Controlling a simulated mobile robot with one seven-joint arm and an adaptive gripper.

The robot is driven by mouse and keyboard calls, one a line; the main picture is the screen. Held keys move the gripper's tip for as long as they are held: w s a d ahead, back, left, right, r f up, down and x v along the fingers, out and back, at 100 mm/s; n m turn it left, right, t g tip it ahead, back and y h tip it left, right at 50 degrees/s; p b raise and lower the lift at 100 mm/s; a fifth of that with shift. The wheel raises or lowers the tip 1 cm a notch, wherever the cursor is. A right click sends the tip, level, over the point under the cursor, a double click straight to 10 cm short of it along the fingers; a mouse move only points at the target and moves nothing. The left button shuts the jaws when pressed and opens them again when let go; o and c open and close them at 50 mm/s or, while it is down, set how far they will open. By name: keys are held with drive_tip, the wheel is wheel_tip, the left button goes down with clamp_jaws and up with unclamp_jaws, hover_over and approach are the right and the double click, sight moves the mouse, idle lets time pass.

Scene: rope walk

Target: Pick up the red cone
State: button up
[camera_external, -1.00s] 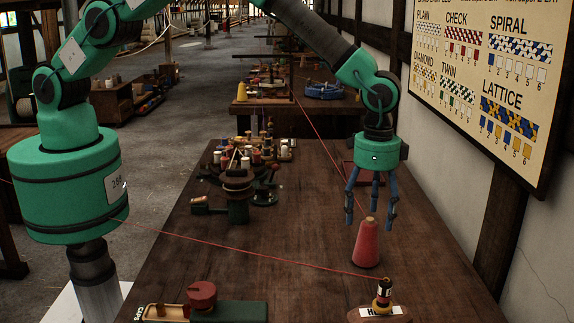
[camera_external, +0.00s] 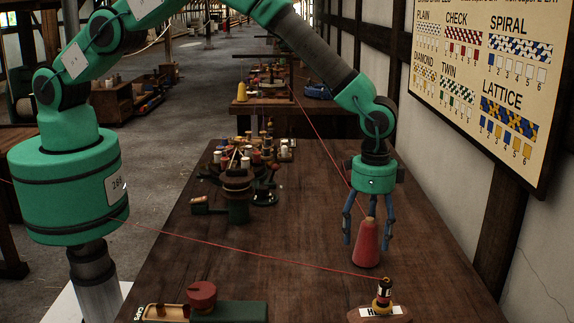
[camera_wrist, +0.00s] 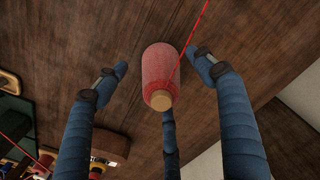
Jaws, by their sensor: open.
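The red cone (camera_external: 367,244) stands upright on the wooden table (camera_external: 290,215), toward its right side. In the wrist view the cone (camera_wrist: 160,72) shows its red wound side and pale tan tip, with the tip toward the camera. My gripper (camera_external: 367,240) has blue fingers, open and pointing down around the cone. In the wrist view two fingers of my gripper (camera_wrist: 160,72) lie left and right of the cone with gaps, and another finger is below its tip. A thin red line runs from the cone up and away.
A small stand with a dark spool (camera_external: 383,294) is in front of the cone. A red line crosses the table to it. A green device with a red knob (camera_external: 202,295) is front left. A braiding stand with several bobbins (camera_external: 238,180) stands behind left. The table's middle is clear.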

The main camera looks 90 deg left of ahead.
sight(367, 242)
drive_tip(key=shift+f, duration=1.5)
drive_tip(key=shift+c, duration=0.5)
drive_tip(key=c, duration=1.3)
